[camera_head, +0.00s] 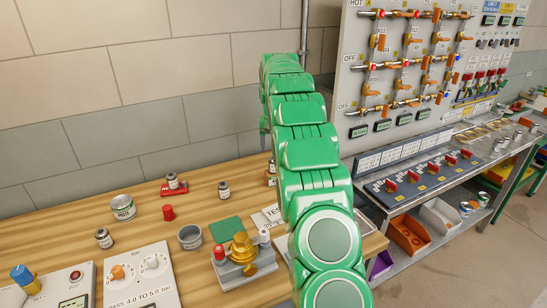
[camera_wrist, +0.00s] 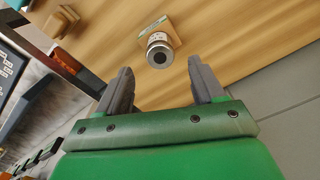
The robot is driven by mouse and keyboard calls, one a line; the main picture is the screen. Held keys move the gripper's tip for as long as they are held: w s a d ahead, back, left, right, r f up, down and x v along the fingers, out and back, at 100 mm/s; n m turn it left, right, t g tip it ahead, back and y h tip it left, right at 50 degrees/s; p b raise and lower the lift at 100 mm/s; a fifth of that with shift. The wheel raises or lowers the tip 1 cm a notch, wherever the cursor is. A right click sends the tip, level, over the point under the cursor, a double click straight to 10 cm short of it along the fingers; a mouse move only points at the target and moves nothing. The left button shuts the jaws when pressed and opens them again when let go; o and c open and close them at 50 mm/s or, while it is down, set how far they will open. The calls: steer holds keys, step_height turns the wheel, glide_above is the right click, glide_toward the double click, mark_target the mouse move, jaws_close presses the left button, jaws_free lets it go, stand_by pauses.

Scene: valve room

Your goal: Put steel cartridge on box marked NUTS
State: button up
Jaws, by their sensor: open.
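In the wrist view a small steel cylinder with a pale label (camera_wrist: 158,50), which looks like the steel cartridge, stands on a small wooden block (camera_wrist: 172,27). My gripper (camera_wrist: 160,74) is open and empty, with its dark fingers on either side of the view and the cylinder just past the fingertips, untouched. In the head view my green arm hides the gripper; a wooden block (camera_head: 271,182) shows partly at the arm's left edge. I cannot read NUTS on any box. An orange bin (camera_head: 408,236) and a white bin (camera_head: 440,215) sit under the right bench.
The wooden table (camera_head: 75,218) carries several small cans, a red cylinder (camera_head: 168,212), an open metal can (camera_head: 190,237) and a fixture with a brass part (camera_head: 241,250). The valve panel (camera_head: 350,60) rises behind the steel bench at right. The wall closes off the table's back.

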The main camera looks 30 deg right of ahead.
step_height(320, 180, up, 4)
steer(key=shift+f, duration=0.1)
steer(key=shift+r, duration=0.25)
steer(key=s+a+r+n, duration=0.1)
steer(key=s+a+r, duration=0.2)
steer(key=s+a, duration=0.4)
steer(key=s+a+r+n+g, duration=0.1)
steer(key=s+a+r, duration=0.1)
steer(key=s+a, duration=0.5)
steer(key=s+a+r+n, duration=0.1)
steer(key=s+a+r, duration=0.2)
steer(key=s, duration=0.7)
steer(key=s+a+f, duration=0.2)
steer(key=s+a, duration=0.1)
steer(key=s, duration=0.7)
steer(key=s+a+f+n, duration=0.1)
steer(key=s+a+f, duration=0.1)
steer(key=s, duration=0.9)
steer(key=s+a+f+n, duration=0.1)
steer(key=s+a+f, duration=0.2)
steer(key=s, duration=0.7)
steer(key=shift+s+a+f+g, duration=0.2)
steer(key=shift+a+f+g, duration=0.05)
steer(key=shift+a+g, duration=0.15)
